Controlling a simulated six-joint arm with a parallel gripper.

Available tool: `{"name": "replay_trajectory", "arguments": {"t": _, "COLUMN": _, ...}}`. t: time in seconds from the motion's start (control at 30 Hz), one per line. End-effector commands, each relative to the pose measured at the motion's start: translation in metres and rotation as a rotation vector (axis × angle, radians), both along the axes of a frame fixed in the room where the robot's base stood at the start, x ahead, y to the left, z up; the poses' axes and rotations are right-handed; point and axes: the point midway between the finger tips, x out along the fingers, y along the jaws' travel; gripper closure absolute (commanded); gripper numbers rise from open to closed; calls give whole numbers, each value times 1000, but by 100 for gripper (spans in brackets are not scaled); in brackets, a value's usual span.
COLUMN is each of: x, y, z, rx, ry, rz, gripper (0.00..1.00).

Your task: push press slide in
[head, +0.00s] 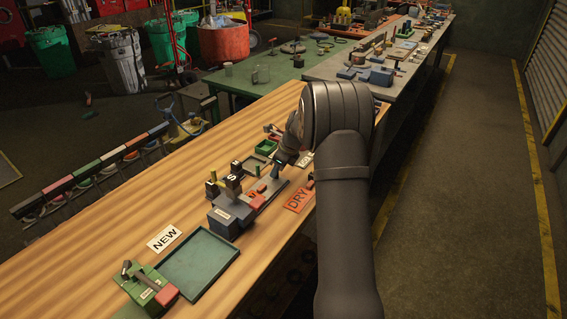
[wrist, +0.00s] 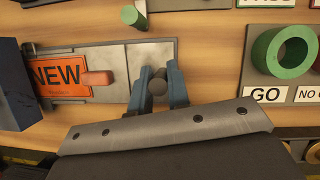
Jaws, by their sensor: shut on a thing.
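The press (head: 232,212) is a blue-grey block on the wooden bench, with a grey base plate running out from it toward my gripper. Its dark body shows at the left of the wrist view (wrist: 12,85). An orange slide (wrist: 62,76) marked NEW, with an orange tab (wrist: 98,79), lies on the plate beside the press body. My gripper (wrist: 157,90) is over the far end of the plate, apart from the tab. Its fingers are shut on a grey round peg (wrist: 157,86), seen nearly end on. In the head view my gripper (head: 277,170) is partly hidden by my arm.
A green ring (wrist: 282,52) stands by a GO label (wrist: 266,94), right of the plate. A DRY card (head: 298,200), a NEW card (head: 165,238), a green tray (head: 200,262) and a green device with a red handle (head: 150,287) are on the bench.

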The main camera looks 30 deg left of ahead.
Motion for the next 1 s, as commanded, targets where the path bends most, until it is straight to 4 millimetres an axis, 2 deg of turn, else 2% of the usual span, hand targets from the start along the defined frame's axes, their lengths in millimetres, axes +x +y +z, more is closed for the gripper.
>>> {"name": "replay_trajectory", "arguments": {"t": 0.13, "x": -14, "y": 1, "z": 1, "rx": 1, "ry": -1, "rz": 2, "gripper": 100}}
{"name": "replay_trajectory", "arguments": {"t": 0.47, "x": -18, "y": 1, "z": 0, "rx": -1, "ry": 5, "rz": 4, "gripper": 100}}
{"name": "replay_trajectory", "arguments": {"t": 0.5, "x": -18, "y": 1, "z": 0, "rx": -1, "ry": 5, "rz": 4, "gripper": 76}}
{"name": "replay_trajectory", "arguments": {"t": 0.57, "x": -18, "y": 1, "z": 0, "rx": -1, "ry": 4, "rz": 3, "gripper": 64}}
{"name": "replay_trajectory", "arguments": {"t": 0.87, "x": -16, "y": 0, "z": 1, "rx": 0, "ry": 1, "rz": 1, "gripper": 62}}
{"name": "replay_trajectory", "arguments": {"t": 1.0, "x": -14, "y": -4, "z": 11, "rx": 2, "ry": -2, "rz": 0, "gripper": 62}}
